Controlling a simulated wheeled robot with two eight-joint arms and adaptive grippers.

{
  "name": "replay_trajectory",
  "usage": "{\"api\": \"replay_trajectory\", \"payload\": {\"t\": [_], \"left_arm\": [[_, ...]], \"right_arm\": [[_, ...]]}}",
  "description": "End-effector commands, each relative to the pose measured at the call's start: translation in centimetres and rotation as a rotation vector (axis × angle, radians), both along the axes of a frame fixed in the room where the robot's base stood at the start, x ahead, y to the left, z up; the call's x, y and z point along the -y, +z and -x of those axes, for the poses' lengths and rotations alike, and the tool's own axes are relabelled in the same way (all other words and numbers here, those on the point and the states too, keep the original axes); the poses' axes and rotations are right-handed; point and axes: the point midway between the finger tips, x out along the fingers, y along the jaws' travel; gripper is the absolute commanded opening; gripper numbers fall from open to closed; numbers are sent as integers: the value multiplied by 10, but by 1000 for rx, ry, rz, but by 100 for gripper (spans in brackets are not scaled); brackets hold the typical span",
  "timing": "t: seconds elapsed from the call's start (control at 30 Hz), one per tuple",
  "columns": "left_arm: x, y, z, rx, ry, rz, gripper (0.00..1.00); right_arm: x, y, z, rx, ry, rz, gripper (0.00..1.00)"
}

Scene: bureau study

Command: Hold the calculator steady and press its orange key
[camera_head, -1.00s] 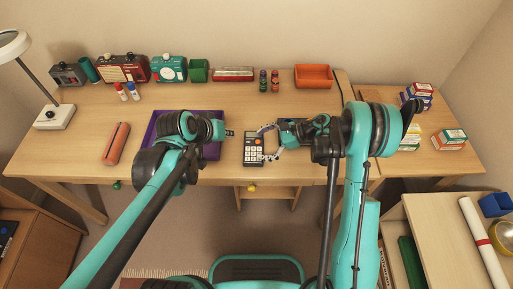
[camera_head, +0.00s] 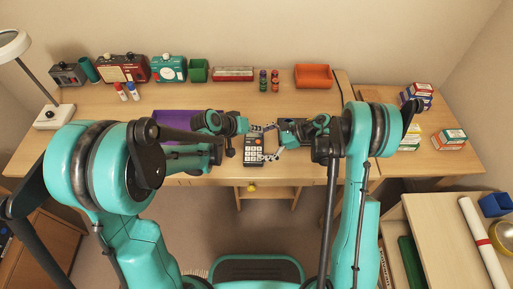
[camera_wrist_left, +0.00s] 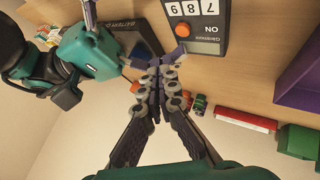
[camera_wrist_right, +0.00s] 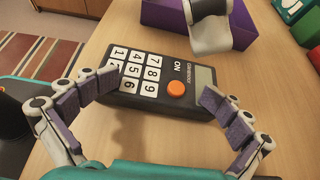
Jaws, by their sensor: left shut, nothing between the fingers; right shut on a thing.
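The calculator (camera_head: 254,155) lies on the desk, dark with white keys. Its orange key (camera_wrist_right: 175,88) shows clear in the right wrist view, and it also shows in the left wrist view (camera_wrist_left: 183,29). My right gripper (camera_wrist_right: 161,84) is shut on the calculator, a finger at either side of it. My left gripper (camera_head: 258,128) is shut and empty near the calculator's far end. In the left wrist view its closed fingers (camera_wrist_left: 156,72) point toward the orange key; whether they touch the calculator I cannot tell.
A purple tray (camera_head: 175,116) lies left of the calculator, partly behind my left arm. A dark lettered box (camera_wrist_left: 142,47) is close to my right gripper. A red case (camera_head: 233,73), green box (camera_head: 199,70) and orange bin (camera_head: 313,76) line the back.

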Motion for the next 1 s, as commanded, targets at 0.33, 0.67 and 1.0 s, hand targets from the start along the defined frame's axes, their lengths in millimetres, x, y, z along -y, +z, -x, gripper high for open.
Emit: {"api": "replay_trajectory", "payload": {"t": [0.33,0.67,1.0], "left_arm": [[0,-39,0,0,1,-1,0],[0,-44,0,0,1,-1,0],[0,-44,0,0,1,-1,0]], "right_arm": [[4,-9,-1,1,-3,22,83],[4,-9,-1,1,-3,22,83],[4,-9,-1,1,-3,22,83]]}}
